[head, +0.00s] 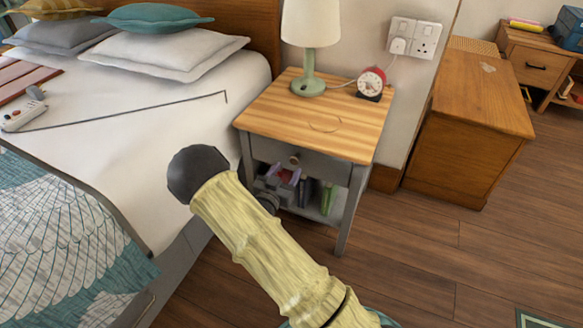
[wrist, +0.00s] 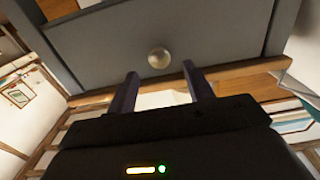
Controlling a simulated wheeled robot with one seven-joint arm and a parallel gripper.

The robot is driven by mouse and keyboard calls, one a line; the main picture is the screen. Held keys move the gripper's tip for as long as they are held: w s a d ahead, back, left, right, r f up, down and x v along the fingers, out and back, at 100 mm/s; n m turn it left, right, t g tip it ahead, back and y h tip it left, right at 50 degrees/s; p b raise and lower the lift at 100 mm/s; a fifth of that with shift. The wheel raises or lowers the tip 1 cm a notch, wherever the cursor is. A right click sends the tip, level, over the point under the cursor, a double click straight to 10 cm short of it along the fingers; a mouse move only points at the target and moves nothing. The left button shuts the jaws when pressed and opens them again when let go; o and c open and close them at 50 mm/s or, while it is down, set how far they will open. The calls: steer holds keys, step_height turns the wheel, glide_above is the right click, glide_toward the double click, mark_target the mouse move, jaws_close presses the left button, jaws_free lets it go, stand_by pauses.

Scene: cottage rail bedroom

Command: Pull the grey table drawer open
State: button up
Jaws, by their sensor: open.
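The grey table drawer (head: 315,163) is the front under the wooden top of the bedside table (head: 345,135). It looks shut. Its round knob (head: 294,159) is at the middle of the front. In the wrist view the grey drawer front (wrist: 215,45) fills the upper part, with the knob (wrist: 159,58) near its centre. My gripper (wrist: 162,82) is open, its two dark fingers apart and pointing toward the drawer. The knob shows just beyond and between the fingertips, and nothing is held.
The bed (head: 150,130) stands close on the left. A green lamp (head: 308,60) and red alarm clock (head: 371,83) stand on the tabletop. The open shelf (head: 310,205) below holds books and a toy. A wooden chest (head: 470,130) stands right; the floor (head: 440,250) in front is clear.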

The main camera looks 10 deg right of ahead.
mark_target(294, 161)
steer(key=b+x, duration=0.1)
steer(key=x, duration=0.3)
steer(key=shift+a, duration=0.1)
steer(key=shift+s, duration=0.1)
jaws_close()
